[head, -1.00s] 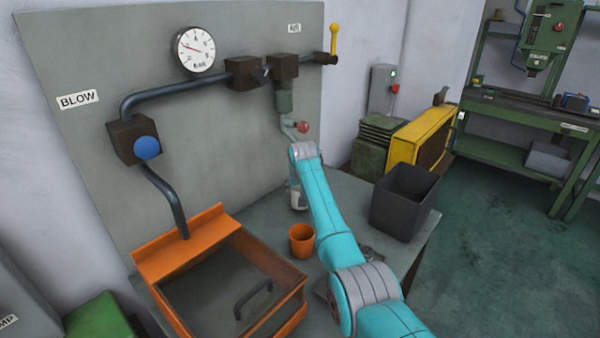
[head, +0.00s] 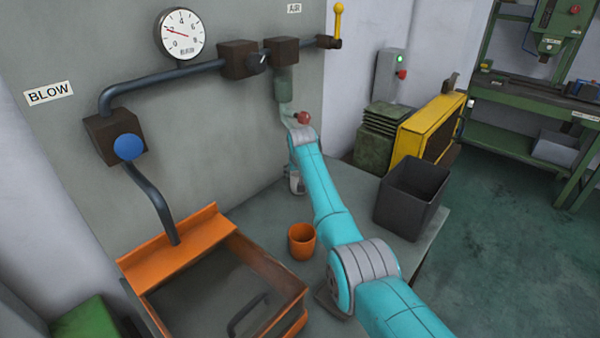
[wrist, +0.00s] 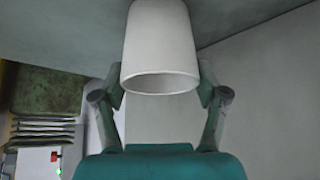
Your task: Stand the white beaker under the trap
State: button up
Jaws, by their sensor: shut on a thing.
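The white beaker (wrist: 160,42) fills the upper middle of the wrist view, its round rim facing the camera. My gripper (wrist: 160,82) is shut on it, with a finger on each side. In the head view, my gripper (head: 296,180) is mostly hidden behind my teal arm, and only a small pale part shows low by the panel. The trap (head: 285,88) is a grey-green cylinder under a dark block on the pipe, with a drain and red knob (head: 303,118) below it. The gripper is below the trap; whether the beaker is directly under the drain I cannot tell.
An orange cup (head: 301,242) stands on the bench left of my arm, beside an orange-framed tray (head: 170,258). A dark bin (head: 411,198) stands to the right. The grey panel (head: 220,130) rises behind, carrying the pipe and gauge (head: 182,35).

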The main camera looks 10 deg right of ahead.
jog(key=shift+f, duration=0.1)
jog(key=o, duration=1.2)
jog(key=shift+c, duration=0.2)
jog(key=shift+s+r, duration=0.15)
jog(key=shift+r, duration=0.25)
jog(key=v, duration=1.1)
jog(key=shift+r, duration=0.15)
jog(key=shift+a, duration=0.1)
